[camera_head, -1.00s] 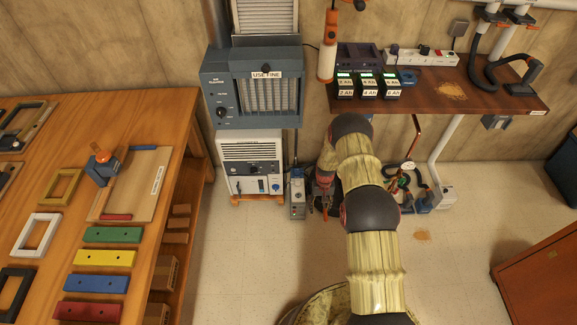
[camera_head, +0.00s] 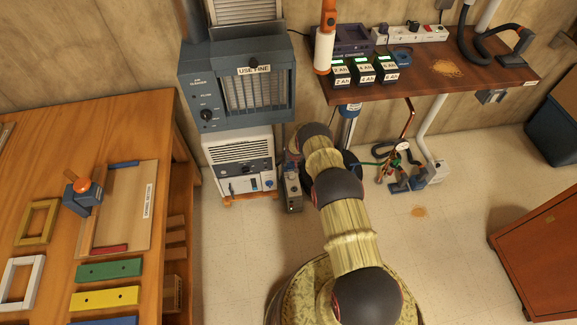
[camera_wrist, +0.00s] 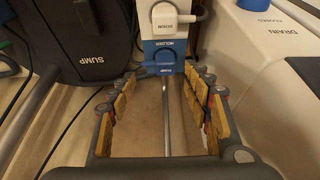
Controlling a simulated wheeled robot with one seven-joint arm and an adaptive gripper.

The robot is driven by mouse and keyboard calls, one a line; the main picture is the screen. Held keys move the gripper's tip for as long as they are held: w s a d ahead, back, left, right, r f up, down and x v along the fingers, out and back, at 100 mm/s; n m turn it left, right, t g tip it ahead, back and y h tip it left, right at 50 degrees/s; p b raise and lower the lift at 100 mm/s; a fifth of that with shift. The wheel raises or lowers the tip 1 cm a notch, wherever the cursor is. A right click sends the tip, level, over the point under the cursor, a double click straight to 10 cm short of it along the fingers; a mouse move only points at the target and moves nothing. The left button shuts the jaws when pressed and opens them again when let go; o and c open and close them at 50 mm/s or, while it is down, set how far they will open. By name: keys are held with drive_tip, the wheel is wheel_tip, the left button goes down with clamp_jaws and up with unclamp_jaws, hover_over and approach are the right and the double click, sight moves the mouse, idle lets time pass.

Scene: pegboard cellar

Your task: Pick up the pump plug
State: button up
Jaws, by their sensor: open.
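In the wrist view, a blue plug (camera_wrist: 166,64) sits on the front of a blue-and-white holder (camera_wrist: 150,46), at the top centre; its small label is hard to read and may say pump. A white plug (camera_wrist: 165,18) sits above it on the same holder. My gripper (camera_wrist: 165,78) is open, with its yellow-padded fingers to the left and right and the blue plug ahead between the tips. No finger visibly touches the plug. In the head view my arm hides the gripper and I cannot make out the plug.
In the wrist view, a black container marked SUMP (camera_wrist: 92,45) stands left and a white one marked DRAIN (camera_wrist: 262,48) right. A metal rod (camera_wrist: 167,115) runs below the holder.

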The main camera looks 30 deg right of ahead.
sight(290, 163)
drive_tip(key=b+x, duration=0.1)
drive_tip(key=x, duration=0.1)
drive_tip(key=b+x, duration=0.2)
drive_tip(key=x, duration=0.1)
drive_tip(key=shift+w+a+f, duration=0.25)
drive_tip(key=shift+a+f, duration=0.05)
drive_tip(key=shift+c, duration=0.8)
drive_tip(key=c, duration=1.1)
drive_tip(key=shift+s, duration=0.1)
clamp_jaws()
